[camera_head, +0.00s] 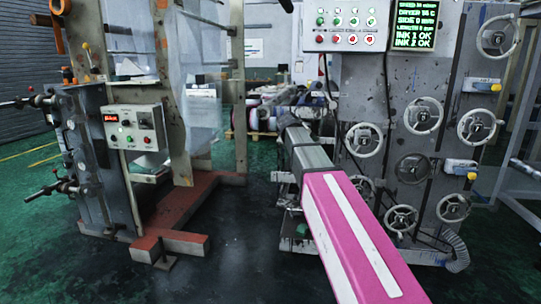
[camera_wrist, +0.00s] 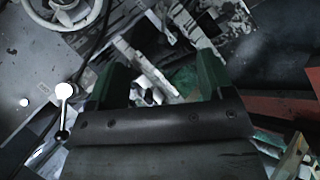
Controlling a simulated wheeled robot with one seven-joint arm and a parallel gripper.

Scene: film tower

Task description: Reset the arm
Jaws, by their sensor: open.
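My gripper (camera_wrist: 160,82) shows in the wrist view with its two green fingers spread apart. Nothing is held between them; machine parts and a patch of green floor show beyond the gap. In the head view my arm, pink with a white stripe, reaches from the bottom right up to the middle, ending in grey links beside the right-hand machine. The fingers cannot be made out in that view.
A machine panel with several handwheels (camera_head: 422,115) stands close right of my arm, with a button panel (camera_head: 345,26) and a green-text screen (camera_head: 412,25) above. A control box (camera_head: 136,128) sits on the left machine. Dark floor (camera_head: 240,250) between them is clear.

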